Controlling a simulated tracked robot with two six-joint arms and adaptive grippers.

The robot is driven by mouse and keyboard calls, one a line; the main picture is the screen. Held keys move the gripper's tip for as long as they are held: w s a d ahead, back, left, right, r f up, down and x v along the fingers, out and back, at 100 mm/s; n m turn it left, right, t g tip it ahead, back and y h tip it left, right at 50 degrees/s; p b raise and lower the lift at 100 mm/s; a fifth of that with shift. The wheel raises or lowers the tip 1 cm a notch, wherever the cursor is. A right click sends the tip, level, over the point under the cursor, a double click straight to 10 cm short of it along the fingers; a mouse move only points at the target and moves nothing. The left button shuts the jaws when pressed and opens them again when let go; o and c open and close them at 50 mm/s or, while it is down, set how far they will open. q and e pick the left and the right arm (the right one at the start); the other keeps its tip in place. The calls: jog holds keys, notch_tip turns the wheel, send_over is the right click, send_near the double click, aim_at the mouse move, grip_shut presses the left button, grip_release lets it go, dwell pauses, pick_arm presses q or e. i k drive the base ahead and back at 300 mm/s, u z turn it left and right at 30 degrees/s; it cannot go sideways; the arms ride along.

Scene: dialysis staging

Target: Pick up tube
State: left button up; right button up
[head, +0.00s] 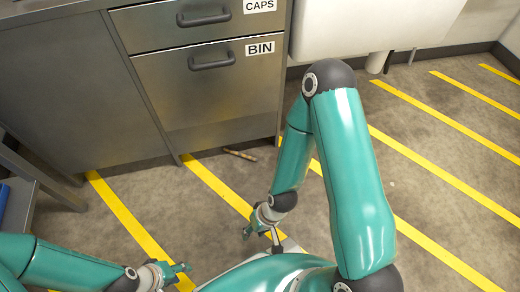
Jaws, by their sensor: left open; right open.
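A small, slim, brownish rod-like object (240,154) lies on the floor just in front of the cabinet. It is too small to tell for sure whether it is the tube. My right gripper (262,236) points down, open and apart from this object, nearer to me and a little to its right. My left gripper (182,275) is at the bottom of the view, open, well short of the object. Nothing shows between the fingers of either gripper.
A grey metal cabinet (80,90) with drawers labelled CAPS (200,20) and BIN (210,90) stands at the back left. A white unit (375,22) hangs at the upper right. Yellow stripes cross the floor (460,140), which is clear at right. A dark shelf (45,178) stands at the left edge.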

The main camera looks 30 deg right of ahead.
aim_at(236, 154)
jog(key=z, duration=0.15)
jog(key=i, duration=0.9)
jog(key=u, duration=0.05)
